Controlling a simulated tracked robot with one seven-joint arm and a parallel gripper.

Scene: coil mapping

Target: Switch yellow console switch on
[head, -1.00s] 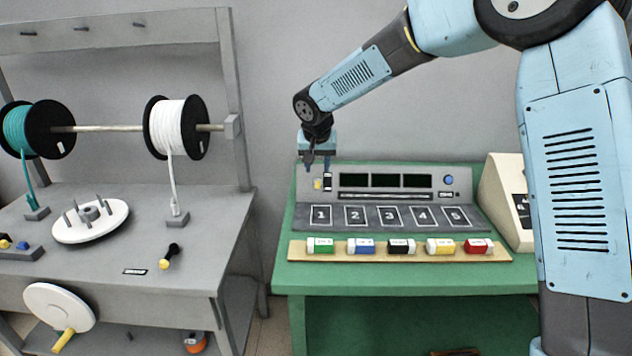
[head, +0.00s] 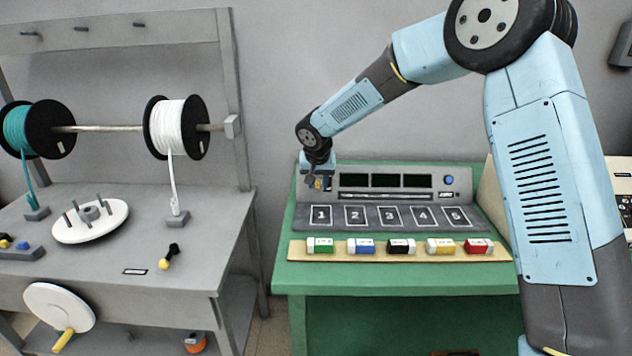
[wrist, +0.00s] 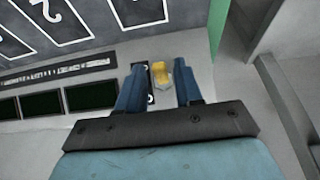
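The grey console (head: 385,180) stands on the green table with numbered squares 1 to 5 in front of it. The yellow switch (wrist: 161,74) shows in the wrist view, on the console face beside a dark label plate. My gripper (wrist: 158,76) is open, its two blue fingers apart with the yellow switch between their tips in that view. I cannot tell whether a finger touches the switch. In the head view my gripper (head: 318,183) is at the console's left end and largely covers the switch. The switch's position, on or off, is not clear.
Several coloured blocks, including a green one (head: 320,245) and a red one (head: 478,247), lie on a wooden strip along the front of the green table (head: 400,278). A grey bench (head: 110,275) with cable spools stands at the left. A blue button (head: 449,180) is at the console's right.

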